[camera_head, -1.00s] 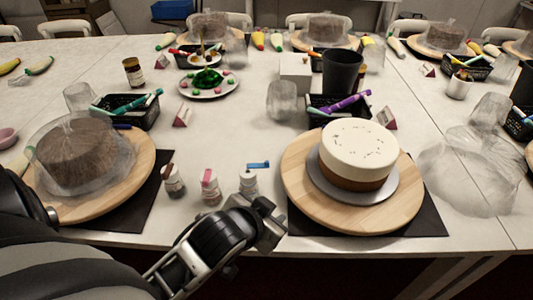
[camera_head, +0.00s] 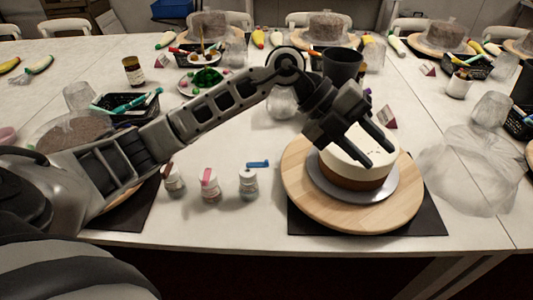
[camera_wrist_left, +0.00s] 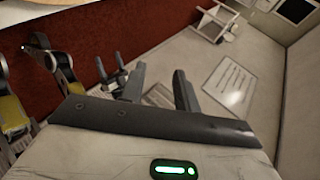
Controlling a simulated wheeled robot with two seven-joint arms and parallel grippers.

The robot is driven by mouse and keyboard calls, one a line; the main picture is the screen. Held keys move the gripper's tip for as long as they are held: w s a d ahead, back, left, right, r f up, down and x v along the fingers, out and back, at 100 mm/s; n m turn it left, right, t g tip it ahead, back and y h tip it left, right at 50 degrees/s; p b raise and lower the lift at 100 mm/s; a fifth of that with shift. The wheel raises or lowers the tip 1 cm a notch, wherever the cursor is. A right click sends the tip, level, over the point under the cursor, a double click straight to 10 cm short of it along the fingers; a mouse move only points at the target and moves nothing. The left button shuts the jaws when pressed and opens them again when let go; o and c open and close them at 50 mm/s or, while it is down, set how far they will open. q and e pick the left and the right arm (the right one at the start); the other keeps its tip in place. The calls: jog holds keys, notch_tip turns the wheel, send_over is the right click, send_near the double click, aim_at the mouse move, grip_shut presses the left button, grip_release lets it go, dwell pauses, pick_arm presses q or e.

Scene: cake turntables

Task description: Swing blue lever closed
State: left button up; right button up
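The blue lever (camera_head: 258,164) sits on top of a small white-capped bottle (camera_head: 248,184) left of the front cake. It sticks out roughly level to the right of the bottle's top.
Two similar bottles, with a pink lever (camera_head: 206,176) and a brown top (camera_head: 172,180), stand left of the blue-lever bottle. The cake stands on a wooden turntable (camera_head: 300,195). The table front below the bottles is clear.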

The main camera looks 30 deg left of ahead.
pick_arm(q)
jog(key=w+a+f+n+y, duration=0.1)
jog(key=w+a+n+y, duration=0.1)
jog(key=a+y, duration=0.8)
jog(key=r+n+g+y, duration=0.1)
jog(key=r+n, duration=0.1)
jog(key=n, duration=0.1)
send_over(258, 163)
jog(key=d, duration=0.2)
jog(key=f, duration=1)
jog(key=w+f+p, duration=0.1)
jog(key=f, duration=0.4)
jog(key=shift+f, duration=0.4)
grip_shut()
